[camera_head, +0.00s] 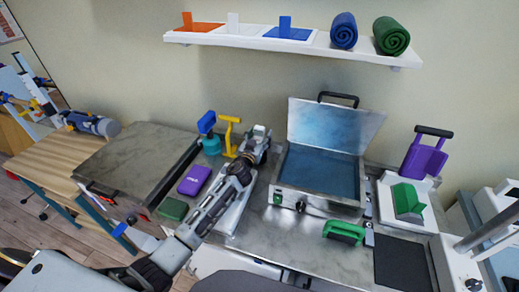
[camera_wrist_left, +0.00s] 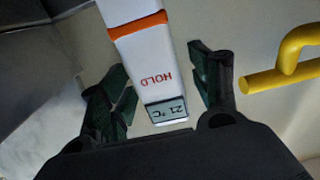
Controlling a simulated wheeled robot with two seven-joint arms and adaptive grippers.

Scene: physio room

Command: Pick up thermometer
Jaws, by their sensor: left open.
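The thermometer (camera_wrist_left: 150,62) is white with an orange band, the word HOLD and a small display reading 21 °C. My right gripper is not in view.
A yellow-handled tool (camera_head: 229,137) and a teal bottle with a blue top (camera_head: 209,140) stand close left of the gripper. A yellow handle (camera_wrist_left: 275,80) is right of the fingers. An open metal case (camera_head: 318,202) stands to the right. A shelf (camera_head: 230,40) hangs above.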

